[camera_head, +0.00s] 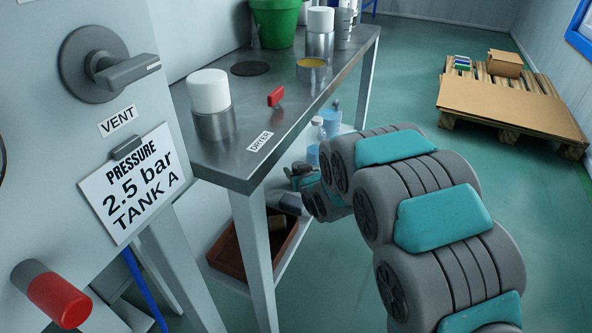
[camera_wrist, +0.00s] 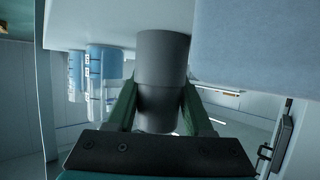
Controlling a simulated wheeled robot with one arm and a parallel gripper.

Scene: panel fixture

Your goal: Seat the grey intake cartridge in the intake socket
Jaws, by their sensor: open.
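The grey cartridge (camera_wrist: 162,60) is a plain cylinder that stands between the two green fingers of my gripper (camera_wrist: 160,100) in the wrist view. The fingers are open, one on each side of it. In the head view my gripper (camera_head: 299,180) is beside the bench, below its top and above the lower shelf. A grey cylinder end (camera_head: 291,203) shows just below it, largely hidden. An empty-looking metal socket (camera_head: 311,74) with a yellow inside stands on the bench top; I see no readable label on it, so I cannot tell whether it is the intake socket.
On the bench top (camera_head: 232,157), a white-capped cartridge (camera_head: 210,92) sits in a metal socket by the DRYER label (camera_head: 260,142). A red block (camera_head: 275,97) and a green pot (camera_head: 275,22) stand there too. A brown crate (camera_head: 226,262) is on the lower shelf. A panel fills the left.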

